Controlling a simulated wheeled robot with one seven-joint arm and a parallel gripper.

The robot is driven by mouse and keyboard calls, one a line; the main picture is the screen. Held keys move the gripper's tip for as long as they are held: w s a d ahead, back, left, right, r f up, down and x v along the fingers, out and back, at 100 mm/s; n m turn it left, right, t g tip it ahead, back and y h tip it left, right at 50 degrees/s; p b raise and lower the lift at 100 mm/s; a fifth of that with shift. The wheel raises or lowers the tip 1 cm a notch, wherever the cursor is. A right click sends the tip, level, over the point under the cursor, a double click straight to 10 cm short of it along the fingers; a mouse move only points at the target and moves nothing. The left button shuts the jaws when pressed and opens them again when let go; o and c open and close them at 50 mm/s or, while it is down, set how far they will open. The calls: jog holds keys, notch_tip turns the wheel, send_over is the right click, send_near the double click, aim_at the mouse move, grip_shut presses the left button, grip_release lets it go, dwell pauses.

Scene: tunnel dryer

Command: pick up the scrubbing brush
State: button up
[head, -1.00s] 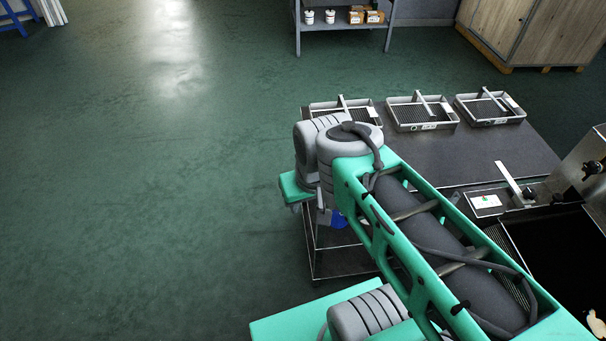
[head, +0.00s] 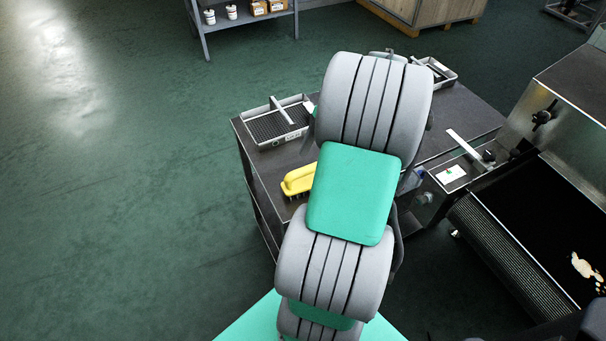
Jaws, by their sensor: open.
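The scrubbing brush (head: 298,180) has a yellow body with dark bristles underneath. It lies on the dark top of the metal table (head: 262,165), near its left side. My arm's large grey and green links cover its right end in the head view. My gripper cannot be made out; the arm links hide the area where it would be.
A wire-mesh tray (head: 277,122) stands on the table behind the brush, and another tray (head: 437,72) stands at the far right. The dryer (head: 500,240) with its dark belt is at the right. A shelf (head: 245,17) stands at the back. The floor at left is clear.

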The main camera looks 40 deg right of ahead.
aim_at(305, 180)
jog(key=x, duration=0.6)
jog(key=shift+w+a+f, duration=0.15)
jog(key=shift+a+f, duration=0.1)
jog(key=shift+f, duration=0.05)
jog(key=shift+c, duration=0.3)
jog(key=c, duration=1.5)
